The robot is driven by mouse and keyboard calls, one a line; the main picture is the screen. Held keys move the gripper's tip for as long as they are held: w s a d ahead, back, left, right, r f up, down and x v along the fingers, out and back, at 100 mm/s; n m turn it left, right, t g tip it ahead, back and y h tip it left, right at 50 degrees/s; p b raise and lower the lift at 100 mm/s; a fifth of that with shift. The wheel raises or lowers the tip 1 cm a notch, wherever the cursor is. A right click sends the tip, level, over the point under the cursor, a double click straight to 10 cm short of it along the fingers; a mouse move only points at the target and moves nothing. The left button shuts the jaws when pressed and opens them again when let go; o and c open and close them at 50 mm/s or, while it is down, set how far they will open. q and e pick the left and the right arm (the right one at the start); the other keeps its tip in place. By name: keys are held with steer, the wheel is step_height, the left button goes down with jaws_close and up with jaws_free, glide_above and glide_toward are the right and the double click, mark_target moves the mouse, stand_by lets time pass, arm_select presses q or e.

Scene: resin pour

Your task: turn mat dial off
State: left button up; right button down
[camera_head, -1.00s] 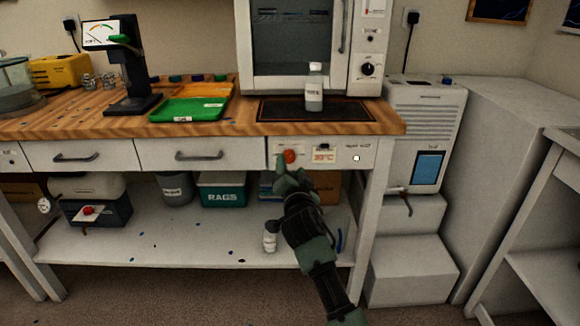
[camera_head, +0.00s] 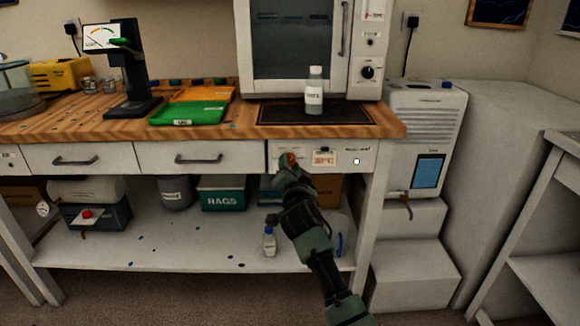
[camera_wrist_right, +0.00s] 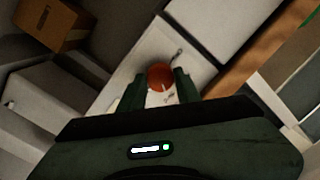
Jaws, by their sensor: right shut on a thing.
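The red mat dial (camera_head: 290,157) is on the white control panel (camera_head: 346,170) at the bench front, below the dark mat (camera_head: 348,112). Beside it is a small display reading in °C (camera_head: 324,158), and farther right a small light (camera_head: 356,161). My right gripper (camera_head: 286,164) is at the dial and partly covers it. In the right wrist view, the dial (camera_wrist_right: 160,77) sits between the two fingertips (camera_wrist_right: 160,86), with the fingers shut on it. A pale mark shows on the dial's face. My left gripper is not in view.
A bottle (camera_head: 314,92) stands on the mat, before the oven (camera_head: 291,45). Drawers (camera_head: 199,157) lie left of the panel. Floor in front is clear.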

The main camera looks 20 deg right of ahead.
steer(key=n+p, duration=0.3)
steer(key=n, duration=0.5)
steer(key=n+g+h+p, duration=0.1)
steer(key=n+p, duration=0.3)
steer(key=n, duration=0.5)
steer(key=shift+r+n, duration=0.15)
steer(key=shift+n, duration=0.15)
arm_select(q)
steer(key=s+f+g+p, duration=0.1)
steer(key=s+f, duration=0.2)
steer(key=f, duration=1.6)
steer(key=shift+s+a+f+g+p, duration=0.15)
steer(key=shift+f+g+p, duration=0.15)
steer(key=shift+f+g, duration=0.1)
arm_select(e)
steer(key=shift+a+n+h, duration=0.1)
steer(key=shift+n+h, duration=0.5)
steer(key=shift+n, duration=1.9)
steer(key=c, duration=1)
jaws_free()
